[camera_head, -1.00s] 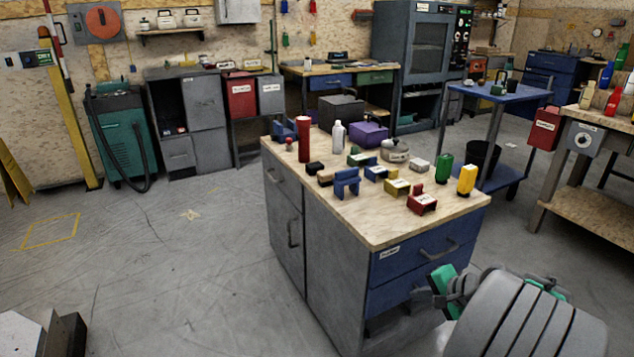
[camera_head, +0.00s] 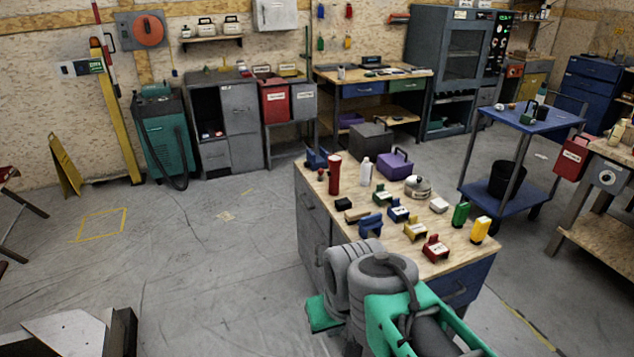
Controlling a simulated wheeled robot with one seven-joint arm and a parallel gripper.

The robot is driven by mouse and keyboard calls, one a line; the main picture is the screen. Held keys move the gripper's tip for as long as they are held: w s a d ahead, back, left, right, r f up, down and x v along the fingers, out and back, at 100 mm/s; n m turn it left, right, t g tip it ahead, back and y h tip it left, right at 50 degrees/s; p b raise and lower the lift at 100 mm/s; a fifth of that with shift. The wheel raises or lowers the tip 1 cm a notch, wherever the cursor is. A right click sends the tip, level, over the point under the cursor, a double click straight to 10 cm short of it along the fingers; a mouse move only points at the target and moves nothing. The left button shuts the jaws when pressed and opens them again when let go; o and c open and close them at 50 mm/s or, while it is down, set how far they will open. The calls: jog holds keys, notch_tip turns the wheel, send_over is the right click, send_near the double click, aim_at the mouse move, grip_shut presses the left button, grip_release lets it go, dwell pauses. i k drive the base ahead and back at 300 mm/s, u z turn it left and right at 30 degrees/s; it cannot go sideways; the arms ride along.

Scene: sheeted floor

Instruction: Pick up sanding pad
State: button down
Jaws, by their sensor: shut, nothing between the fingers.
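Several small tools and blocks stand on the wooden top of a grey cabinet (camera_head: 402,258). I cannot tell for sure which one is the sanding pad. A small black block (camera_head: 343,204) and a low tan-and-dark block (camera_head: 357,214) lie near the left edge of the top, and either may be it. My grey and green arm reaches up from the bottom of the view in front of the cabinet. It covers part of the cabinet's front. I cannot make out my gripper's fingers, and nothing held shows.
Near the blocks stand a red cylinder (camera_head: 335,174), a white bottle (camera_head: 366,171), a purple box (camera_head: 396,164), a blue holder (camera_head: 370,224), a red holder (camera_head: 435,248) and a yellow can (camera_head: 480,230). A blue cart (camera_head: 530,118) stands behind right. The floor on the left is open.

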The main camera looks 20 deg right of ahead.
aim_at(342, 205)
jog(key=z, duration=0.2)
jog(key=i, duration=0.7)
jog(key=u, duration=0.8)
jog(key=i, duration=1.55)
jog(key=z, duration=0.4)
jog(key=i, duration=1)
jog(key=z, duration=0.4)
